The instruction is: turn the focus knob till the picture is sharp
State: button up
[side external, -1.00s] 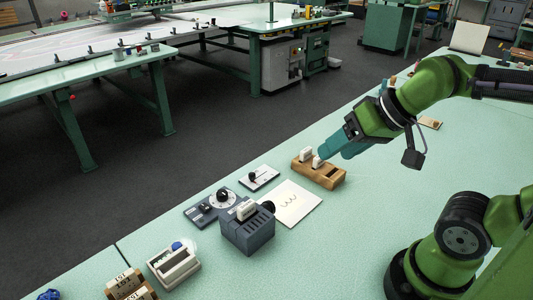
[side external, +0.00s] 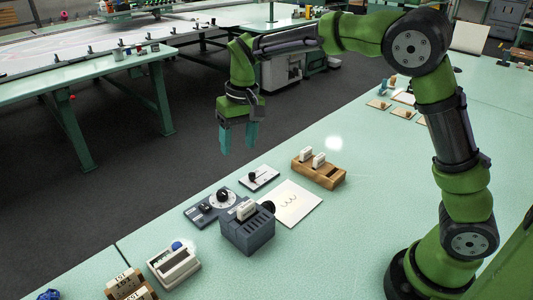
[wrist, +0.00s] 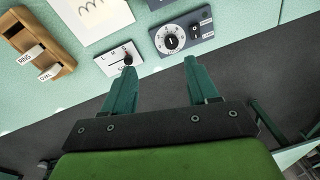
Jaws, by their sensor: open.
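My gripper (side external: 238,145) is open and empty, pointing down above and beyond the bench's far edge. In the wrist view, its fingertips (wrist: 160,68) are apart, near two small panels. A grey panel with a white dial and black centre knob (side external: 222,195) lies beside the dark grey projector (side external: 247,238); the dial knob also shows in the wrist view (wrist: 171,40). A pale panel (side external: 265,181) has a small black knob and letters. Which knob is for focus is not marked legibly. A white sheet (side external: 305,207) shows a grey wavy line; its sharpness is hard to judge.
A wooden rack (side external: 331,178) with white labelled pieces stands right of the sheet. A cream box (side external: 175,272) and labelled wooden blocks (side external: 126,283) are at the front left. Dark floor (side external: 200,140) lies beyond the bench edge.

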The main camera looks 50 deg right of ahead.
send_over(222, 192)
notch_tip(222, 192, down, 2)
jog(key=shift+r, duration=0.65)
jog(key=shift+n+g+h, duration=0.3)
jog(key=shift+g+h, duration=0.1)
notch_tip(222, 192, down, 16)
jog(key=shift+f, duration=0.1)
jog(key=c, duration=1)
jog(key=shift+m, duration=1.4)
jog(key=shift+c, duration=0.2)
